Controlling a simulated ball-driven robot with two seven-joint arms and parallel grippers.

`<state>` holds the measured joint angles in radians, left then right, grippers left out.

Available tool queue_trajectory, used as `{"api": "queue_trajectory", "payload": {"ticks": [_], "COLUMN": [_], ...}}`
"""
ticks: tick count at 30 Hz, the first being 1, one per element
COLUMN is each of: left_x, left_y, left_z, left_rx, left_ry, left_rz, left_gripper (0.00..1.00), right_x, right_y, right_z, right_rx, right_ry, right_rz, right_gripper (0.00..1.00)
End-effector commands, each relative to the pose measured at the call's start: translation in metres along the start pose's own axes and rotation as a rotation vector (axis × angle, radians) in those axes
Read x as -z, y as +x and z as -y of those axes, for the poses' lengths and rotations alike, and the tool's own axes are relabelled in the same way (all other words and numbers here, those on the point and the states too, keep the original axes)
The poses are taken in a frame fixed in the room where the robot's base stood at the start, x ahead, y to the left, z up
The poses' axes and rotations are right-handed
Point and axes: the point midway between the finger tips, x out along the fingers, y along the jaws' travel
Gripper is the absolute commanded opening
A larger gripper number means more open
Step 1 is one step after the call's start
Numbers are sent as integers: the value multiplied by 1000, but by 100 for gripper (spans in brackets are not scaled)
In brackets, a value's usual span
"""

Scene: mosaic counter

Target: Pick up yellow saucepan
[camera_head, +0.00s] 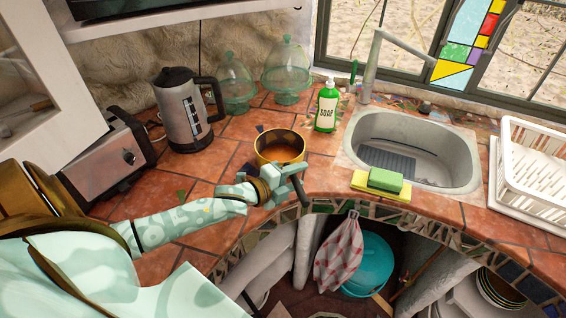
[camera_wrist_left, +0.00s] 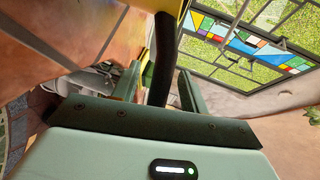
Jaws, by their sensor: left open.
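The yellow saucepan (camera_head: 281,147) stands upright on the tiled counter, left of the sink, with a brown inside. My left gripper (camera_head: 293,183) is at its near side, by the counter's front edge. In the left wrist view the saucepan's dark handle (camera_wrist_left: 162,60) runs between the two open fingers of my left gripper (camera_wrist_left: 160,85), with gaps visible on both sides. A sliver of the yellow pan shows at the top of that view; the rest of it is out of frame. My right gripper is not in view.
A green soap bottle (camera_head: 327,107) stands right of the saucepan, and a sponge (camera_head: 385,180) lies before the sink (camera_head: 440,160). A kettle (camera_head: 183,110), toaster (camera_head: 110,155) and glass domes (camera_head: 287,70) stand left and behind. A white dish rack (camera_head: 530,180) is at right.

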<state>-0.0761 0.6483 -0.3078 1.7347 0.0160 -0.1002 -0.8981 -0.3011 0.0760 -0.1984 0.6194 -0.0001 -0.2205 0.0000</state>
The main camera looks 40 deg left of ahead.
Motion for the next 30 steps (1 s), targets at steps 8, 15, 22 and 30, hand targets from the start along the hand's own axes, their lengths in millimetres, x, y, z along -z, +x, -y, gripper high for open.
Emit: {"api": "queue_trajectory", "payload": {"ticks": [8, 15, 22, 30], "left_x": [0, 0, 0, 0], "left_y": [11, 11, 11, 11], "left_z": [-1, -1, -1, -1], "left_rx": [-1, -1, -2, -2], "left_ry": [1, 1, 1, 1], "left_rz": [0, 0, 0, 0], "left_gripper": [44, 0, 0, 0], "right_x": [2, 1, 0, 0], "right_y": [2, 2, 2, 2], "right_z": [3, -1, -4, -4], "right_rx": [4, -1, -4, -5], "right_ry": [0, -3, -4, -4], "right_rz": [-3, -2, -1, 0], "right_gripper": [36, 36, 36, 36]}}
